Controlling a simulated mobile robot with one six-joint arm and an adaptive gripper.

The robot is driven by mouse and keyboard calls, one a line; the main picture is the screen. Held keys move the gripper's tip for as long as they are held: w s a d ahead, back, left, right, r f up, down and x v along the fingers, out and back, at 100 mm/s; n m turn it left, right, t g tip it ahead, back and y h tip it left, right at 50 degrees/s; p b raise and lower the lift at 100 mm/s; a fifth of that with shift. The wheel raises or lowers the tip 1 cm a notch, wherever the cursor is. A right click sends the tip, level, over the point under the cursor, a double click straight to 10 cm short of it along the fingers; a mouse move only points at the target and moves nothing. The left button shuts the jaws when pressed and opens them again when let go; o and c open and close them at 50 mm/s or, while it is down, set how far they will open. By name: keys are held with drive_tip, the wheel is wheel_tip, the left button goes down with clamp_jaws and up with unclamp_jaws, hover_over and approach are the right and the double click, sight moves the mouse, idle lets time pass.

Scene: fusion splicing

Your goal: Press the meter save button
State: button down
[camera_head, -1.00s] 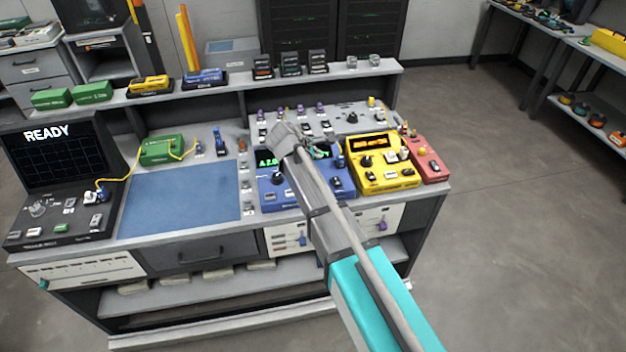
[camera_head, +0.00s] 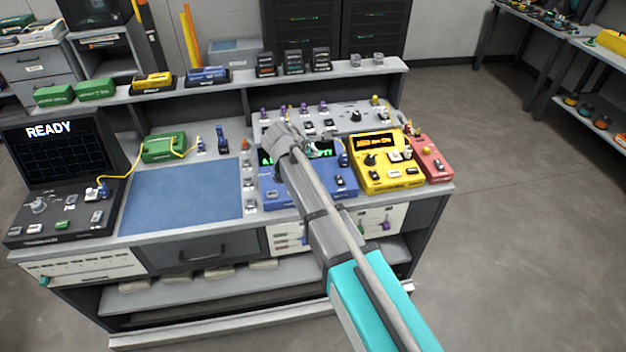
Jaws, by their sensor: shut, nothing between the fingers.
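A blue instrument (camera_head: 337,186) with a green-lit display (camera_head: 266,157) sits on the bench right of the blue mat; I take it for the meter. My arm crosses in front of it and hides the middle of its display and panel. A few of its buttons show, but I cannot tell which one is save. A yellow instrument (camera_head: 388,180) with an orange display stands to its right. My gripper (camera_head: 318,151) is shut and empty, seen small and partly hidden by my wrist, over the back of the blue instrument. Contact with a button cannot be made out.
A red unit (camera_head: 432,164) stands right of the yellow one. A grey panel with knobs (camera_head: 352,117) lies behind. A black splicer-like unit (camera_head: 55,165) reading READY is at left, with a yellow cable to a green box (camera_head: 163,147). The blue mat (camera_head: 180,198) is clear.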

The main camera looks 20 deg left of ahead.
drive_tip(key=shift+f+b, duration=3.6)
drive_tip(key=shift+f, duration=0.25)
drive_tip(key=shift+f, duration=0.2)
drive_tip(key=shift+f+b, duration=0.25)
drive_tip(key=shift+b, duration=0.2)
drive_tip(key=shift+f+b, duration=0.4)
drive_tip(key=shift+b, duration=0.05)
drive_tip(key=shift+r, duration=0.1)
drive_tip(key=shift+r+p, duration=0.8)
drive_tip(key=shift+p, duration=0.15)
drive_tip(key=shift+r, duration=0.1)
drive_tip(key=shift+r+p, duration=2.4)
drive_tip(key=shift+p, duration=0.1)
drive_tip(key=shift+w, duration=0.1)
